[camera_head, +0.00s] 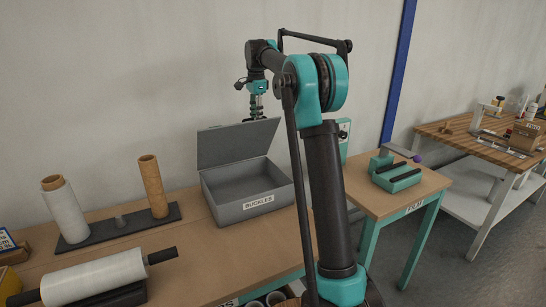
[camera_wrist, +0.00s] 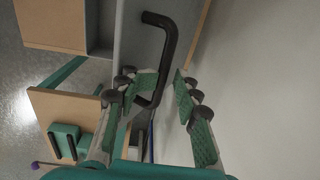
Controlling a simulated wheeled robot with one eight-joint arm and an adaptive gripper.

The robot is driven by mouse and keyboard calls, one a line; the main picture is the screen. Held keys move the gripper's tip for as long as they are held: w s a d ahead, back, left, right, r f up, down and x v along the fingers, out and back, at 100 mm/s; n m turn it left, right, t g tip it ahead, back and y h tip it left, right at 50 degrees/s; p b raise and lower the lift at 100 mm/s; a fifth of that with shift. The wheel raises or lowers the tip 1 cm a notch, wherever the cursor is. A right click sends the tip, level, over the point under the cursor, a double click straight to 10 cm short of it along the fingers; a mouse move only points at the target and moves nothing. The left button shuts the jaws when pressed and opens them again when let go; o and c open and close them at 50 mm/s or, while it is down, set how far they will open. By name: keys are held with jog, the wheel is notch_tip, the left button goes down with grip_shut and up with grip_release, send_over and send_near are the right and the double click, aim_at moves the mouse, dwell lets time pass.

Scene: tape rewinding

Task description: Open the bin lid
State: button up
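The grey metal bin (camera_head: 226,214), labelled BUCKLES, stands on the wooden workbench. Its lid (camera_head: 232,143) is raised and stands up along the back edge, and the inside shows. My gripper (camera_head: 258,112) is at the top edge of the lid, its tips partly hidden behind it. In the wrist view my gripper (camera_wrist: 172,92) has its fingers apart. A dark bent handle (camera_wrist: 170,45) on the lid (camera_wrist: 128,45) shows beyond and partly between the fingertips. I cannot tell whether a finger touches the handle.
A dark stand with a white roll (camera_head: 66,210) and a brown tube (camera_head: 152,187) is left of the bin. Another white roll (camera_head: 95,277) lies in front. A side table (camera_head: 402,200) with a teal device is at right. The wall (camera_head: 120,80) is close behind the lid.

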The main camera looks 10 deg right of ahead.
aim_at(264, 130)
jog(key=s+f, duration=0.1)
jog(key=s, duration=0.1)
jog(key=s+d+f, duration=0.1)
jog(key=s, duration=0.1)
jog(key=s+d+f, duration=0.1)
jog(key=s, duration=0.1)
jog(key=shift+s+d+f, duration=0.1)
jog(key=shift+s+f, duration=0.1)
jog(key=shift+f, duration=0.2)
jog(key=s+d+f, duration=0.2)
jog(key=s+f, duration=0.4)
jog(key=f, duration=0.1)
jog(key=shift+f, duration=0.2)
